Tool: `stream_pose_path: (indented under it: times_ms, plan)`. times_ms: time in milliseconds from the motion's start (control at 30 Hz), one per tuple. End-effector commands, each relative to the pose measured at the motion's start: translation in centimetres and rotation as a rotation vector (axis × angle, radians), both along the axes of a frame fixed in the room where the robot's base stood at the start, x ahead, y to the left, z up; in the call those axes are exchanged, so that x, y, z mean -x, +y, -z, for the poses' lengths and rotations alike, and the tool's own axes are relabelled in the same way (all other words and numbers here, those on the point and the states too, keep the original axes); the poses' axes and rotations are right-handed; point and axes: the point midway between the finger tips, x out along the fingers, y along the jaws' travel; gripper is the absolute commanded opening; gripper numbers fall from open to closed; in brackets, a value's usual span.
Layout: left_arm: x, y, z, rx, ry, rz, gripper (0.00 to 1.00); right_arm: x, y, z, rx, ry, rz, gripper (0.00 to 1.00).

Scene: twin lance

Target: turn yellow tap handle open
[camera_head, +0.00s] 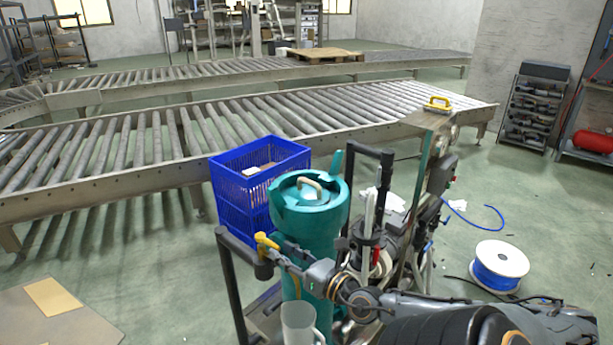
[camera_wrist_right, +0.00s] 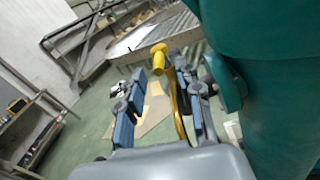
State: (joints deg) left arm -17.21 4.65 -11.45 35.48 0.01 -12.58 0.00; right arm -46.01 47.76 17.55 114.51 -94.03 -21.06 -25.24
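The yellow tap handle (camera_head: 266,241) sits at the left front of the teal tank (camera_head: 318,232) in the head view. In the right wrist view the handle (camera_wrist_right: 159,62) has a round knob at its far end and a bent arm running back between my fingers. My right gripper (camera_head: 281,249) is at the handle, coming from the right. Its blue-padded fingers (camera_wrist_right: 166,92) are apart on either side of the handle, which looks closer to the right-hand finger; I cannot tell if they touch. My left gripper is not in view.
A blue crate (camera_head: 232,190) stands behind and left of the tank. A dark post and rail (camera_head: 229,275) stands close left of the handle. A white jug (camera_head: 299,322) is below my gripper. Roller conveyors (camera_head: 120,150) run behind. A blue cable spool (camera_head: 498,268) lies right.

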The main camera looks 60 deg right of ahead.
Motion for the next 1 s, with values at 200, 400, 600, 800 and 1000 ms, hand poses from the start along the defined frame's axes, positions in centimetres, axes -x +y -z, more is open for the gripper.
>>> stream_pose_path:
  times_ms: [200, 400, 600, 800, 1000]
  plan:
    - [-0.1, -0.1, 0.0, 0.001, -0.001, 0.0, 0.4, 3.9, 0.4, 0.1, 0.001, 0.004, 0.0, 0.35]
    - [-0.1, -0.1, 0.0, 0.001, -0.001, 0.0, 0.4, 6.3, 0.6, 0.0, 0.001, 0.001, 0.0, 0.35]
    - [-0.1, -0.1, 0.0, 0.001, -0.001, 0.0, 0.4, 7.3, 0.7, -0.1, 0.001, -0.002, -0.002, 0.35]
    - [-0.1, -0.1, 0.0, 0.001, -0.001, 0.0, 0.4, 7.4, 0.7, -0.1, 0.0, -0.002, -0.002, 0.35]
    - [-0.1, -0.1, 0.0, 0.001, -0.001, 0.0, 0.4, 7.3, 0.7, -0.1, 0.0, -0.002, -0.002, 0.35]
